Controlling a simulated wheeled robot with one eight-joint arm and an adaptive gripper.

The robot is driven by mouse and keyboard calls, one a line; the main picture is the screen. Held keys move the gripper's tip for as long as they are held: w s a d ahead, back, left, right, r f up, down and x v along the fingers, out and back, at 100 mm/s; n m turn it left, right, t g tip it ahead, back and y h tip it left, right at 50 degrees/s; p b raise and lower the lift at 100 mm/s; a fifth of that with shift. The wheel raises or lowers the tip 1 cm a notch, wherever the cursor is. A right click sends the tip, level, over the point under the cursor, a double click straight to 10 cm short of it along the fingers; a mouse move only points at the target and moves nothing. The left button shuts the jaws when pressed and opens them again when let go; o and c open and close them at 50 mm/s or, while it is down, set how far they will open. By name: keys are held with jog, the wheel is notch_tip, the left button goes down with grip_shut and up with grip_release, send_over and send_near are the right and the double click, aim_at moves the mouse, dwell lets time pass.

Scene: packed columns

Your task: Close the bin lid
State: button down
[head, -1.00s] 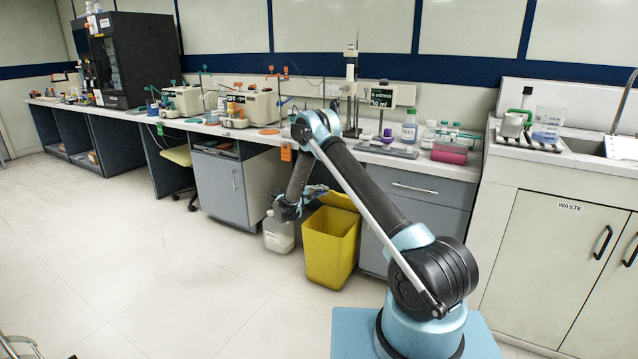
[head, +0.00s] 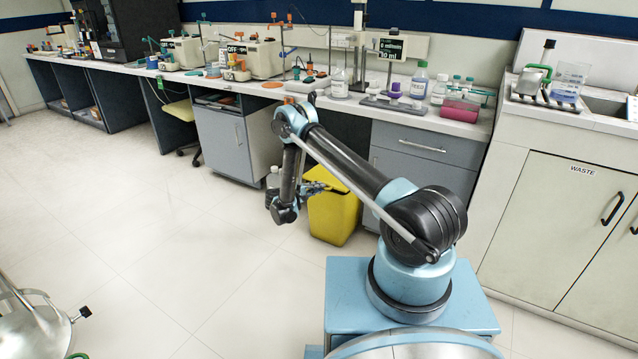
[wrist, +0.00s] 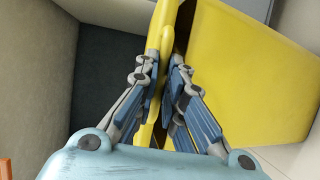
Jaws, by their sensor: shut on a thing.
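The yellow bin (head: 335,218) stands on the floor in front of the grey cabinets, partly hidden by my arm in the head view. Its body (wrist: 250,75) fills the right of the wrist view. The bin lid (wrist: 165,32) shows there as a thin yellow edge, close to the bin's rim. A narrow dark gap lies between lid and bin, so the lid looks slightly ajar. My gripper (wrist: 160,75) is shut on the lid's edge, one finger on each side. In the head view my gripper (head: 312,188) is at the bin's upper left.
A pale jug (head: 272,178) stands left of the bin, partly behind my arm. The bench (head: 345,108) carries bottles and instruments above. A metal stool base (head: 30,325) is at the lower left. The floor (head: 170,255) between is clear.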

jog(key=shift+a+f, duration=0.15)
jog(key=shift+a, duration=0.2)
jog(key=c, duration=2)
grip_release()
jog(key=shift+o, duration=0.2)
jog(key=shift+w+d, duration=0.1)
jog(key=v, duration=1.2)
jog(key=shift+d, duration=0.1)
